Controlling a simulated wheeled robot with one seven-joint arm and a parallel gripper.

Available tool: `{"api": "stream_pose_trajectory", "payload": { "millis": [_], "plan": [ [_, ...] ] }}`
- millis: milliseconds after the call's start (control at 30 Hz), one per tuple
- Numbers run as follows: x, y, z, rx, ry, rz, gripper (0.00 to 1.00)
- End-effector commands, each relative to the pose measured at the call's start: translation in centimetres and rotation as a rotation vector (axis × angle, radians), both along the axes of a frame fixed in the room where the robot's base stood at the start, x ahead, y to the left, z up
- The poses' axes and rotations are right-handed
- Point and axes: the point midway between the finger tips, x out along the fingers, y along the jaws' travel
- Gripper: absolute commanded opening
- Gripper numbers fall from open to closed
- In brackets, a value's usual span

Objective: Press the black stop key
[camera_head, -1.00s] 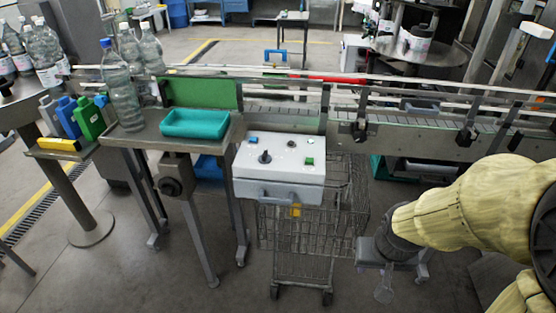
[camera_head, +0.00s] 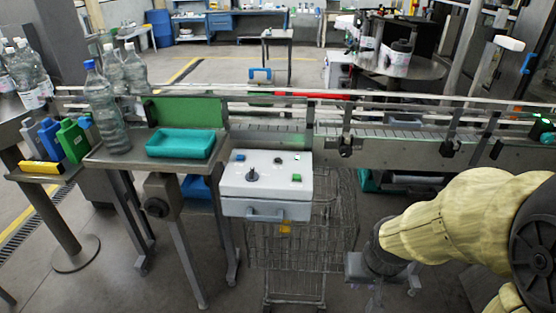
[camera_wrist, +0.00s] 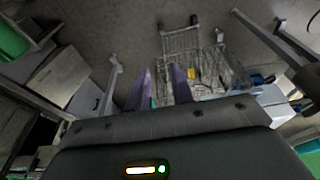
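The white control box (camera_head: 266,188) stands before the conveyor in the head view. Its top carries a large black knob (camera_head: 252,175), a small dark key (camera_head: 278,160) near the back, a blue key (camera_head: 239,157) and green keys (camera_head: 296,177). I cannot read any labels, so I cannot tell for sure which is the stop key. My gripper (camera_head: 374,288) hangs low to the right of the box, apart from it. In the wrist view its two fingers (camera_wrist: 162,86) stand apart with nothing between them; the box top is not clearly visible there.
A wire cart (camera_head: 300,245) stands below and behind the box. A teal tray (camera_head: 181,144) and bottles (camera_head: 104,110) are on the side table at left. The conveyor rail (camera_head: 400,104) runs behind the box. The space above the box is open.

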Motion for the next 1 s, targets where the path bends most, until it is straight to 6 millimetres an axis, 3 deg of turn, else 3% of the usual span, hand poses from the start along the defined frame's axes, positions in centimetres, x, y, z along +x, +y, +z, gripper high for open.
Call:
{"api": "stream_pose_trajectory", "payload": {
  "millis": [33, 100, 1000],
  "plan": [
    [0.0, 0.0, 0.0, 0.0, 0.0, 0.0, 0.13],
    [0.0, 0.0, 0.0, 0.0, 0.0, 0.0, 0.0],
    [0.0, 0.0, 0.0, 0.0, 0.0, 0.0, 0.0]
  ]
}}
